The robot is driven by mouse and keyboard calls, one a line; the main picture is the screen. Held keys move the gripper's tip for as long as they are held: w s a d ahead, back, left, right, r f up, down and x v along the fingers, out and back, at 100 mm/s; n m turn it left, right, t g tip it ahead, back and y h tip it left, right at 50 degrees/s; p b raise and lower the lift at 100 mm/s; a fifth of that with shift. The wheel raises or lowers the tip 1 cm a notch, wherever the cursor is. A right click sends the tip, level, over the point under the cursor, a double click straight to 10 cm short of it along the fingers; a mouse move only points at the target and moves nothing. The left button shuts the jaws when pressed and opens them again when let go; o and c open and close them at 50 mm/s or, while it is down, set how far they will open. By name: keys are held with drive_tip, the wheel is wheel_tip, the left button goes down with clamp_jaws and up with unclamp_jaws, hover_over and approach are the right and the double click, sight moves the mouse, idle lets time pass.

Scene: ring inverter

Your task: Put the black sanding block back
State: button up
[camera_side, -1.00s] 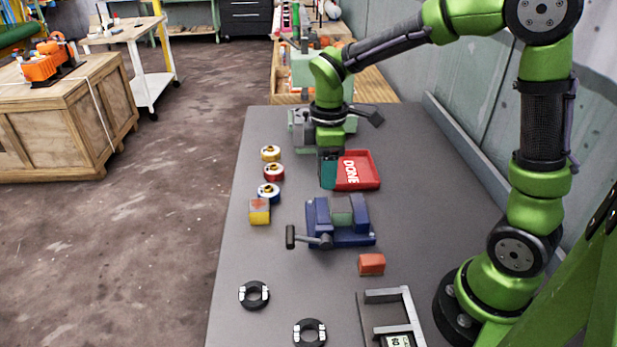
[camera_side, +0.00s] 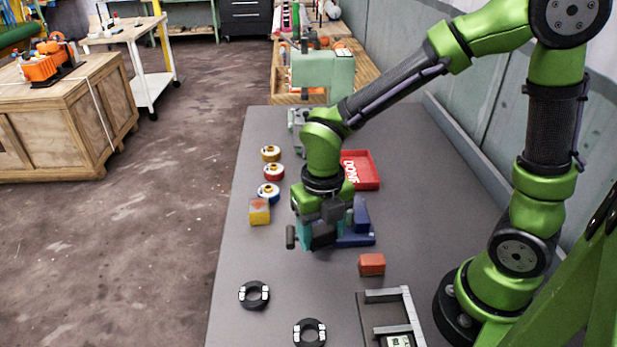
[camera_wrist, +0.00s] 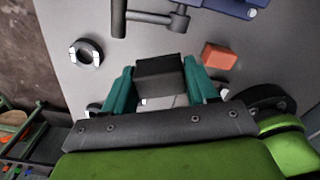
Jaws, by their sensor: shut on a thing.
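The black sanding block (camera_wrist: 160,78) sits between the two teal fingers of my gripper (camera_wrist: 162,92) in the wrist view. My gripper is shut on it. In the side view my gripper (camera_side: 318,232) is over the near left part of the blue vise (camera_side: 355,238), and the dark block (camera_side: 322,238) shows low between the fingers. The arm hides much of the vise and its jaws. I cannot tell the exact gap between block and bench.
An orange block (camera_side: 371,264) lies right of my gripper. Two black rings (camera_side: 254,295) and a frame with a display (camera_side: 398,310) lie nearer. A yellow block (camera_side: 259,212) and several colored round pieces (camera_side: 273,172) line the left. A red DONE tray (camera_side: 362,170) stands behind.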

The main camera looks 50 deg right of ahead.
sight(320, 274)
wheel_tip(320, 274, down, 9)
drive_tip(key=shift+f, duration=0.15)
drive_tip(key=shift+f, duration=0.1)
idle(0.3)
drive_tip(key=o, duration=1)
